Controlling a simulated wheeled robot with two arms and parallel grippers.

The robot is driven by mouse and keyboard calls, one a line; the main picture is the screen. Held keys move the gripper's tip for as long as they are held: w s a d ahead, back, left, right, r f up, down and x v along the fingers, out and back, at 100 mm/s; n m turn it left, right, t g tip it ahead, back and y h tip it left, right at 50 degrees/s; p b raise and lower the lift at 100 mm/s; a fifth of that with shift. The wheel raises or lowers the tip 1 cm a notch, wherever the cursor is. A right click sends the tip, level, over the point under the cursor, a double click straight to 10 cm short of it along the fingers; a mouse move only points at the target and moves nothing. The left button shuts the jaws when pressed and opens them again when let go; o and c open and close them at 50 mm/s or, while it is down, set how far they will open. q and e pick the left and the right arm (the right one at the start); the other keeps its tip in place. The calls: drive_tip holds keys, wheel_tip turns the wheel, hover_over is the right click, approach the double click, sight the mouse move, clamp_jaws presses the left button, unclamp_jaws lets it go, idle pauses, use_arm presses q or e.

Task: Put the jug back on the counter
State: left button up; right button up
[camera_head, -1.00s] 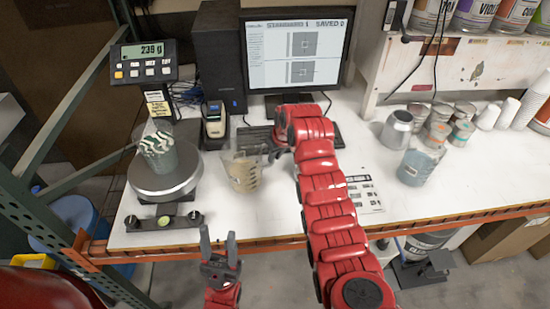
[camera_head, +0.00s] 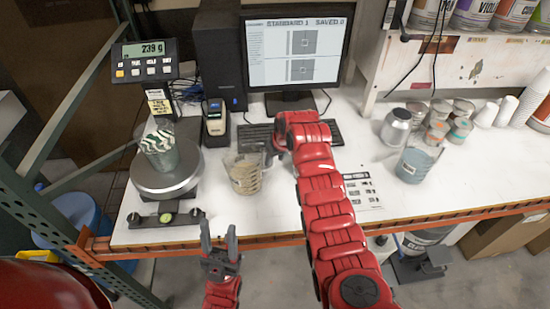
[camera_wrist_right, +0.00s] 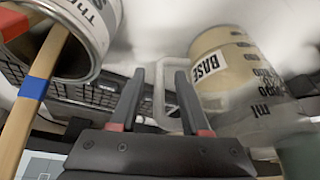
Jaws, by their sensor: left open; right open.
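A clear jug (camera_head: 246,175) with beige contents stands upright on the white counter (camera_head: 290,215), between the scale and my right arm. It also shows in the right wrist view (camera_wrist_right: 225,70), with a "BASE" label. My right gripper (camera_head: 275,147) is open at the jug's right side. In the right wrist view my two fingers (camera_wrist_right: 158,98) are apart, with the jug's pale handle (camera_wrist_right: 160,85) showing between them; whether they touch it is unclear. My left gripper (camera_head: 219,243) is open and empty, in front of the counter's front edge.
A scale (camera_head: 165,184) reading 239 g carries a green-and-white container (camera_head: 159,150). A jug with blue contents (camera_head: 415,163) and several cans stand at the right. A keyboard (camera_head: 255,135) lies behind my right gripper. A can with a wooden stick (camera_wrist_right: 60,45) is close in the right wrist view.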

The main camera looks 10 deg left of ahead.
drive_tip(key=shift+r, duration=0.2)
drive_tip(key=v, duration=1.1)
drive_tip(key=shift+s+r, duration=0.15)
drive_tip(key=shift+r, duration=0.15)
drive_tip(key=shift+d+f, duration=0.1)
drive_tip(key=shift+d, duration=0.05)
drive_tip(key=shift+d, duration=0.1)
